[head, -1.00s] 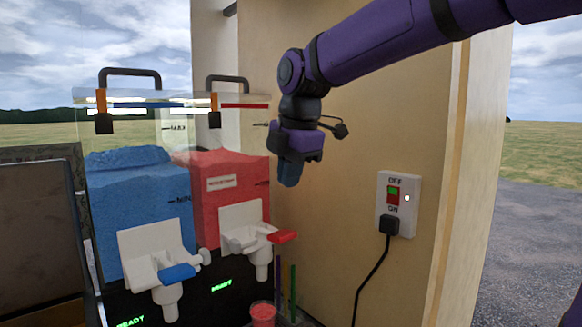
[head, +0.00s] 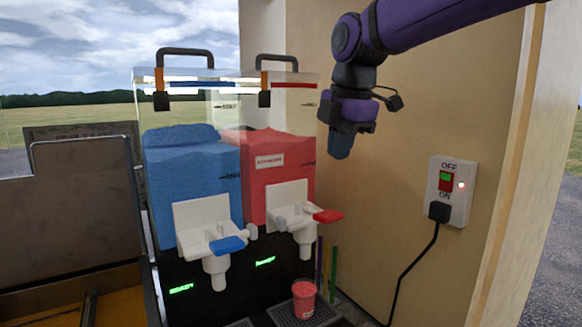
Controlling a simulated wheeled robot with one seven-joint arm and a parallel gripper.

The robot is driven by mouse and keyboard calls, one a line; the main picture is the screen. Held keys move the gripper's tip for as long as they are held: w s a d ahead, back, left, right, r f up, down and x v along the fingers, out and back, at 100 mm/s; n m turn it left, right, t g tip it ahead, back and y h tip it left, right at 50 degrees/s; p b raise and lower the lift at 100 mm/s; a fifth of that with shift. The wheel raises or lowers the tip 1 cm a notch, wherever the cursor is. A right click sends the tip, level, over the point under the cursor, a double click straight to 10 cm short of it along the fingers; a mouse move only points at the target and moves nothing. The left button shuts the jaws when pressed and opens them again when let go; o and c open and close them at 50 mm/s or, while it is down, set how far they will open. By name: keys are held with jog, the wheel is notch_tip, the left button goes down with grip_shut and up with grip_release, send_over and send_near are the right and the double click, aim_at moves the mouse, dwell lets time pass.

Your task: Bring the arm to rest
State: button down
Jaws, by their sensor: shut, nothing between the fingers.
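My purple arm reaches in from the top right. My gripper (head: 341,150) hangs pointing down in front of the wooden wall, to the right of the red slush tank. Its fingers are shut with nothing between them, and it touches nothing that I can see.
A slush machine has a blue tank (head: 190,190) and a red tank (head: 280,170), with a blue lever (head: 227,245) and a red lever (head: 328,216). A cup of red slush (head: 304,299) stands on the drip tray (head: 283,318). A wall switch (head: 446,181) with plug and cable is at right.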

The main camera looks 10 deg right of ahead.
jog(key=s+d+f+m+t, duration=0.1)
jog(key=s+d+f+m, duration=0.2)
jog(key=s+m, duration=0.3)
jog(key=s+d+f+m+t, duration=0.1)
jog(key=s+d+f+m, duration=0.1)
jog(key=s+m, duration=0.5)
jog(key=s+d+f+m, duration=0.3)
jog(key=s+f+m, duration=0.2)
jog(key=m, duration=0.3)
jog(key=shift+s+d+m+t+h, duration=0.3)
jog(key=shift+s+t+h, duration=0.1)
jog(key=shift+s, duration=0.5)
